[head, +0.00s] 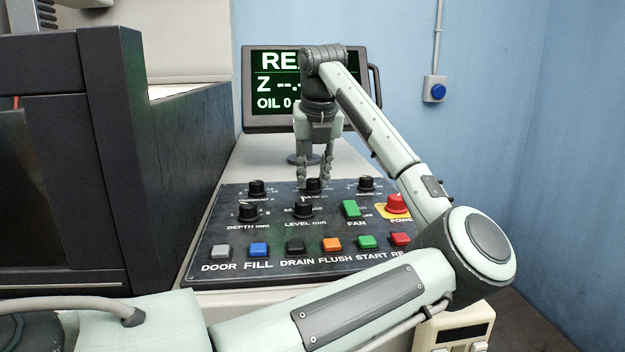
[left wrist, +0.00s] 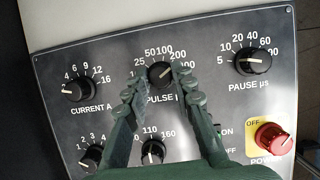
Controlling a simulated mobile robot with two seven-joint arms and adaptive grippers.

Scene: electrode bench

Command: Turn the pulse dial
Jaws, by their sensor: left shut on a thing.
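The pulse dial (left wrist: 160,73) is a black knob with a pale pointer mark, in the top row of the dark panel between the current and pause dials. In the head view the pulse dial (head: 313,186) shows just under my left gripper (head: 314,181). In the left wrist view the fingertips of my left gripper (left wrist: 162,88) are on either side of the dial, shut on it. The fingers hide part of the label and scale. My right gripper is not in view.
The current dial (left wrist: 77,87) and the pause dial (left wrist: 252,61) flank it. Nearer are the depth dial (head: 247,212), level dial (head: 303,209), green fan switch (head: 351,209), red power knob (head: 397,204) and a row of coloured buttons. A screen (head: 268,90) stands behind; a dark tank wall (head: 185,170) rises left.

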